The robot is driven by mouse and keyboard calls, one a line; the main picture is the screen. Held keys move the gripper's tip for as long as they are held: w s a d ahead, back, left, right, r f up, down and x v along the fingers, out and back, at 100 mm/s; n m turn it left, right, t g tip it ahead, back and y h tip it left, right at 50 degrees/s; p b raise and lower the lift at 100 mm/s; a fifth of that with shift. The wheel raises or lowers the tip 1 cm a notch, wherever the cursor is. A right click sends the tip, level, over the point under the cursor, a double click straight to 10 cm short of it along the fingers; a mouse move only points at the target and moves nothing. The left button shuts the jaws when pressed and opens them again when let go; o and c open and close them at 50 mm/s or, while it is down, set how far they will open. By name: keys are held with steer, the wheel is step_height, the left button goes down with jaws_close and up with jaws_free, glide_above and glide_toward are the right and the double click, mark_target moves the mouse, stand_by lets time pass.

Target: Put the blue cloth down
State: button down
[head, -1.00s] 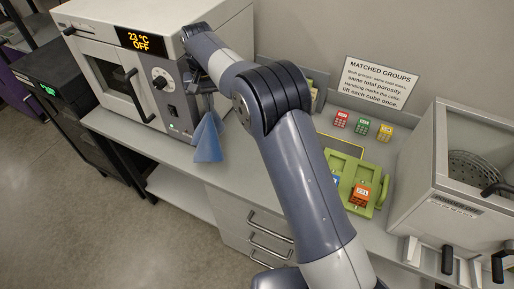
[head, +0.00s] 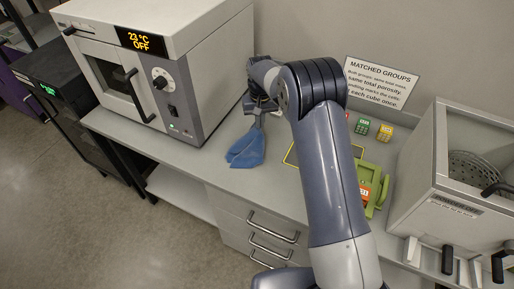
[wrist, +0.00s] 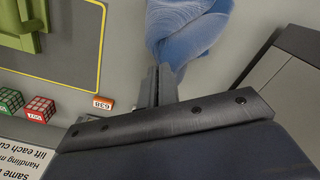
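The blue cloth (head: 247,149) hangs below my gripper (head: 259,106) in the head view, its lower part spread at the grey bench top (head: 210,165), to the right of the oven. In the wrist view the cloth (wrist: 186,30) is bunched at the fingertips (wrist: 163,72), which are close together with the cloth pinched at their ends. Whether the cloth's lower end rests on the bench I cannot tell for sure.
The oven (head: 187,100) stands to the left. Small cubes (head: 385,132) and a sign (head: 381,83) are behind. A grey bin-like unit (head: 440,160) stands far right.

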steer(key=w+d+f, duration=0.1)
steer(key=d+f, duration=0.2)
steer(key=w+d+f, duration=0.1)
steer(key=d+f, duration=0.2)
steer(key=d, duration=0.1)
steer(key=w+d+f, duration=0.1)
steer(key=d+f, duration=0.2)
steer(key=shift+w+d+f, duration=0.1)
steer(key=shift+d+f, duration=0.1)
steer(key=shift+d, duration=0.05)
steer(key=c, duration=1.2)
jaws_free()
steer(key=shift+r, duration=0.15)
